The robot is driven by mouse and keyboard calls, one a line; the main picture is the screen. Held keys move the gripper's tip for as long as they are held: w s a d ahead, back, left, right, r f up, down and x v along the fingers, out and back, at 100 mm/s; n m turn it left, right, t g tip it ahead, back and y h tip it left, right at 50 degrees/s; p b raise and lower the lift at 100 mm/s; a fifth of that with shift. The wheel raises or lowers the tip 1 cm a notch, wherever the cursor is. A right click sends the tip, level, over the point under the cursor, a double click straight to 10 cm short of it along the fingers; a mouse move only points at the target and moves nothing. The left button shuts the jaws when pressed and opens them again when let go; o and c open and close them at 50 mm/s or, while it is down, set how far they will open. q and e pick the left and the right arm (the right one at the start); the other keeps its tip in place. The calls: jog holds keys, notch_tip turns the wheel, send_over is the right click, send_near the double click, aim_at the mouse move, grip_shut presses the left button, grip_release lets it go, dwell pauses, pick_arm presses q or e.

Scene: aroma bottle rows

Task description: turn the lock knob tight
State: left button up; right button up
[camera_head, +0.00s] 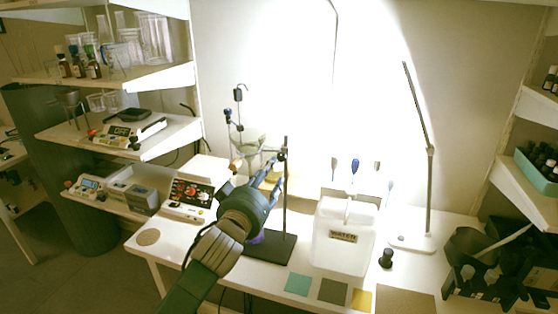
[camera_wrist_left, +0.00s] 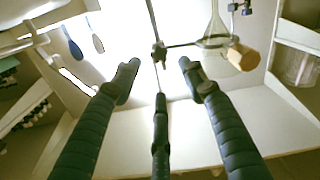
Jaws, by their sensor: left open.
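A retort stand with a thin upright rod (camera_head: 286,205) and a dark base (camera_head: 270,249) stands on the white table. A small dark clamp boss (camera_wrist_left: 159,53) sits on the rod, with a horizontal arm reaching towards a glass flask (camera_wrist_left: 216,36). The lock knob looks to be part of this boss, but it is too small to make out clearly. My left gripper (camera_head: 280,171) is beside the rod, near the boss. In the left wrist view its fingers (camera_wrist_left: 158,80) are spread and empty, with the boss beyond the tips. My right gripper is not in view.
An orange-brown cylindrical end (camera_wrist_left: 243,56) sticks out beside the flask. A white water container (camera_head: 343,254) stands right of the stand, and a control box with red knobs (camera_head: 190,194) stands left. A lamp (camera_head: 429,190) and a dark bottle rack (camera_head: 485,285) are further right.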

aim_at(281, 157)
pick_arm(q)
jog(key=p+x, duration=0.1)
jog(key=x, duration=0.7)
jog(key=shift+w+d+f, duration=0.1)
jog(key=shift+w, duration=0.15)
grip_shut()
